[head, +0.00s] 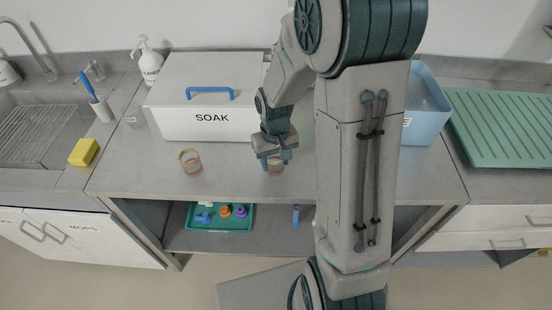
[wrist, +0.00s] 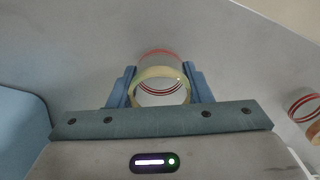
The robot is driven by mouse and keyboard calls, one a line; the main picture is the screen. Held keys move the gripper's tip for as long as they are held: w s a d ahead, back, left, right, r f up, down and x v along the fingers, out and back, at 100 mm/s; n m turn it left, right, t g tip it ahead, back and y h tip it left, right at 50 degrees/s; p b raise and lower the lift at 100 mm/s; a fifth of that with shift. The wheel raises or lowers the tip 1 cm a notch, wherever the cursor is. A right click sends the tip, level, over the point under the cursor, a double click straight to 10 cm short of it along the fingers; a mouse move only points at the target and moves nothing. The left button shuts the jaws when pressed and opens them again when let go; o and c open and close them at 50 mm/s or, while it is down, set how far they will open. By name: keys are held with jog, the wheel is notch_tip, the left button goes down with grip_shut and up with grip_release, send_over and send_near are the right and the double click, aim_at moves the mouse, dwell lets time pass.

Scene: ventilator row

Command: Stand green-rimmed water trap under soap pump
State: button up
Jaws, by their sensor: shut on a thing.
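My gripper (head: 275,157) is shut on a clear water trap with red rings (wrist: 160,72), jaws on either side of it. Its near rim looks yellow-green in the wrist view. In the head view the held trap (head: 275,168) is partly hidden by my gripper and sits at or just above the counter; I cannot tell which. A second ringed trap (head: 190,162) stands on the counter to the left, and it also shows at the right edge of the wrist view (wrist: 304,106). The white soap pump (head: 149,62) stands at the back left, beside the white box.
The closed SOAK box (head: 205,125) with a blue handle fills the counter behind. Left are a yellow sponge (head: 84,152) and sink; right, a blue bin (head: 425,105) and green drainboard (head: 505,130). A teal tray (head: 247,224) sits on the lower shelf.

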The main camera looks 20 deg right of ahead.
jog(key=shift+f, duration=0.2)
jog(key=o, duration=1)
jog(key=shift+r, duration=0.1)
